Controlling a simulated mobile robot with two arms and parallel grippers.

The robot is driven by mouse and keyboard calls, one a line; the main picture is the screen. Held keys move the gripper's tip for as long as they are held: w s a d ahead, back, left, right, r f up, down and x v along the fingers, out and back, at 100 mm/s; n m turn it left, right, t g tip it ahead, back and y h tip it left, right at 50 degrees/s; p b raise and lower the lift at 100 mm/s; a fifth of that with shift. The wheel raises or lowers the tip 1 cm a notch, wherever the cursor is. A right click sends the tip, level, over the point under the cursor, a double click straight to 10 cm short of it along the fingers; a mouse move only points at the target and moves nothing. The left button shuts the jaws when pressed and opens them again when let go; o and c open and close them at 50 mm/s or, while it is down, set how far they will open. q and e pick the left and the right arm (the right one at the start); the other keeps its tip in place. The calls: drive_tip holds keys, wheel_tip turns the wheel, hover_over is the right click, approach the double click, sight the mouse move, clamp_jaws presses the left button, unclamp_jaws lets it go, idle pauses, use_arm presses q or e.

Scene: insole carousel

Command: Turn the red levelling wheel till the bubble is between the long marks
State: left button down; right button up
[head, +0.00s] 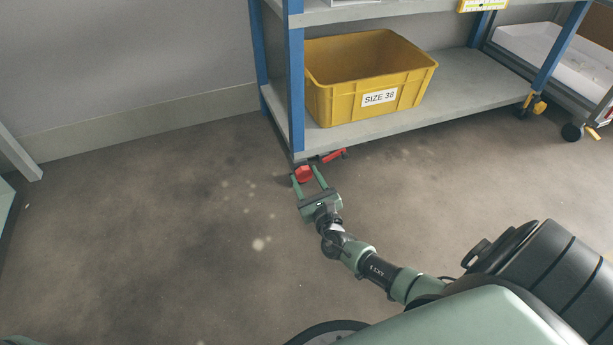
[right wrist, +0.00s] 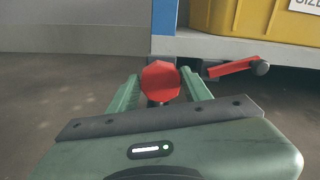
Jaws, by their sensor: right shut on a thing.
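The red levelling wheel (head: 303,175) is low at the front left corner post of the blue and grey rack. In the right wrist view the wheel (right wrist: 160,80) is a faceted red knob between the two green fingers. My right gripper (head: 308,178) is shut on the wheel, one finger on each side. It also shows in the right wrist view (right wrist: 161,92). No bubble or long marks can be read in either view. My left gripper is not in view.
A red lever (head: 333,155) sticks out just right of the wheel, close to my right finger. A yellow SIZE 38 bin (head: 345,103) stands on the lower shelf (head: 455,95). A wheeled cart (head: 550,62) is at the far right. The floor (head: 150,235) on the left is clear.

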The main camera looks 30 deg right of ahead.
drive_tip(key=n+p, duration=0.2)
drive_tip(key=n, duration=0.2)
drive_tip(key=shift+a+r, duration=0.1)
drive_tip(key=shift+f+n+p, duration=0.2)
drive_tip(key=shift+n+p, duration=0.45)
drive_tip(key=shift+n, duration=0.85)
drive_tip(key=o, duration=1.3)
drive_tip(key=shift+o, duration=0.2)
drive_tip(key=p+v, duration=0.3)
drive_tip(key=v, duration=0.4)
drive_tip(key=shift+r+p, duration=0.1)
drive_tip(key=shift+p, duration=0.3)
drive_tip(key=shift+s+a, duration=0.15)
drive_tip(key=shift+s, duration=0.3)
